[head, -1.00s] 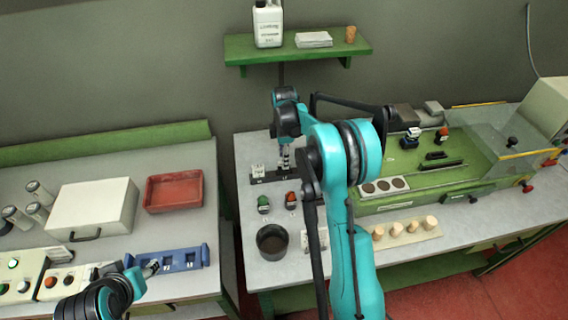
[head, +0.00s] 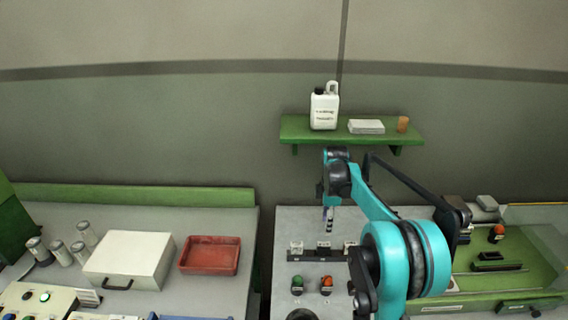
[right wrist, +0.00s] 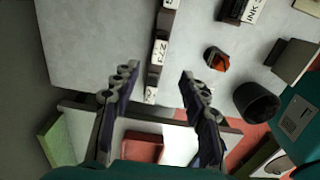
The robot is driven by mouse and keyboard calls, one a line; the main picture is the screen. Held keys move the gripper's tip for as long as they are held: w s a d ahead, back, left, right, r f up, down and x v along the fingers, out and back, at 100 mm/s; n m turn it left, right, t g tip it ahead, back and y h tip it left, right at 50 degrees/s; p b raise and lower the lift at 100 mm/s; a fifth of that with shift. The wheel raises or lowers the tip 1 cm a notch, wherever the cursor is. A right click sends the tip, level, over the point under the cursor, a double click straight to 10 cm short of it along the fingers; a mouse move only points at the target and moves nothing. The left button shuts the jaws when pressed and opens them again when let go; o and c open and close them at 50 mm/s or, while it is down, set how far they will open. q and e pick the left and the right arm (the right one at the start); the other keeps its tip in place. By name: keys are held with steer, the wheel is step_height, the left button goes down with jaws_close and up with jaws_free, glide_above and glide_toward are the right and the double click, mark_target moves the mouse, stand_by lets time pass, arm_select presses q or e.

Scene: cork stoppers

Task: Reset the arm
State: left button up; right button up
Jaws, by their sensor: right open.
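My right arm (head: 385,240) is teal and black and reaches in from the lower right over the right-hand bench. Its gripper (head: 328,217) hangs above the back part of that bench, near a black labelled strip (head: 325,254). In the right wrist view the two fingers of the right gripper (right wrist: 159,84) are spread apart with nothing between them. My left gripper is out of view.
A green shelf (head: 300,131) holds a white bottle (head: 324,110) and a cork (head: 403,124). Green (head: 297,283) and red (head: 326,283) buttons sit before the strip. A white box (head: 130,258) and red tray (head: 210,257) stand on the left bench.

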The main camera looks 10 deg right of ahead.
steer(key=s+a+r+m+t+b, duration=0.1)
steer(key=s+a+r+m+t, duration=0.2)
steer(key=s, duration=0.4)
steer(key=s+a+r+m+b, duration=0.2)
steer(key=s+a+r+m, duration=0.15)
steer(key=s+a, duration=0.2)
steer(key=s+a+f+m+t+b, duration=0.1)
steer(key=s+a+f+m+t, duration=0.1)
steer(key=s, duration=0.5)
steer(key=s+a+f+m+t+b, duration=0.1)
steer(key=s+a+f+m+t, duration=0.1)
steer(key=s+f+m, duration=0.3)
steer(key=s+m, duration=0.1)
steer(key=s, duration=0.2)
steer(key=shift+f+m, duration=0.25)
steer(key=shift+m, duration=0.1)
steer(key=shift+s+a, duration=0.1)
